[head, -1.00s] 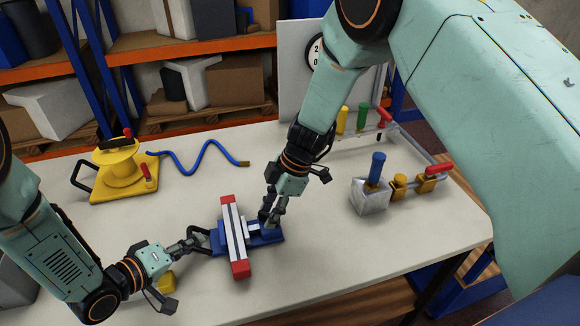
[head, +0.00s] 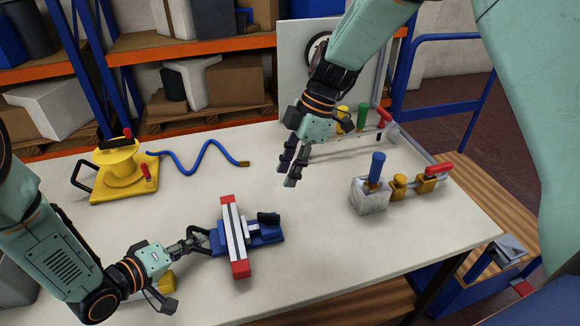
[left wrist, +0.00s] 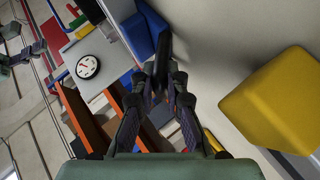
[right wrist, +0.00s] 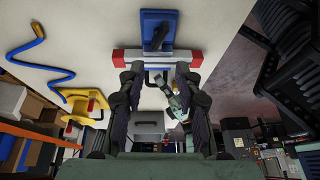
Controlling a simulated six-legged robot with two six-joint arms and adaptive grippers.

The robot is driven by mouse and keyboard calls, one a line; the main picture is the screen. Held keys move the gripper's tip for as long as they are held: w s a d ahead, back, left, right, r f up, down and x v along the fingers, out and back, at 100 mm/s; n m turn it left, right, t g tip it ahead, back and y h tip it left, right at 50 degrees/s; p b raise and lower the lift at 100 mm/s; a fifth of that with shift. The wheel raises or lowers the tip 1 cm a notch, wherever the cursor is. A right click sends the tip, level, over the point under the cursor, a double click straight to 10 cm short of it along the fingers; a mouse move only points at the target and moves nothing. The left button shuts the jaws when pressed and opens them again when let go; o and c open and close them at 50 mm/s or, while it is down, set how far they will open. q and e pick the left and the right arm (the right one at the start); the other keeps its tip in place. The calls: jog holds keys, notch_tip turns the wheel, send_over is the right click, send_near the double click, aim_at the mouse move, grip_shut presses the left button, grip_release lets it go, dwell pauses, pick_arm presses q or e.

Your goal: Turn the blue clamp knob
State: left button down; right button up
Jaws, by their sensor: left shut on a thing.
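A blue upright knob (head: 377,167) stands on a pale metal block (head: 370,197) at the right of the table. A blue clamp-like fixture (head: 265,236) with a red-ended grey bar lies at the table's middle front, with a black knob (head: 268,218) on its right part. My left gripper (head: 201,240) is shut on the black handle at the fixture's left end; the handle also shows in the left wrist view (left wrist: 164,45). My right gripper (head: 288,172) is open and empty, above the table behind the fixture and left of the blue knob. The fixture shows in the right wrist view (right wrist: 156,30).
Yellow knobs (head: 399,185) and a red lever (head: 438,169) sit right of the metal block. A yellow spool device (head: 122,170) with a blue hose (head: 200,160) stands at back left. A white panel (head: 295,75) stands behind. A yellow block (head: 167,281) lies near my left gripper.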

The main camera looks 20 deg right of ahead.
aim_at(269, 214)
jog(key=shift+m, duration=1.2)
jog(key=a+f+m+t, duration=0.1)
jog(key=f, duration=0.2)
jog(key=a+f+m, duration=0.1)
jog(key=a+f, duration=0.1)
jog(key=f, duration=0.2)
jog(key=a+f+m+t, duration=0.1)
jog(key=f, duration=0.3)
jog(key=shift+s+a+t+h, duration=0.3)
jog(key=shift+s+a, duration=0.05)
grip_shut()
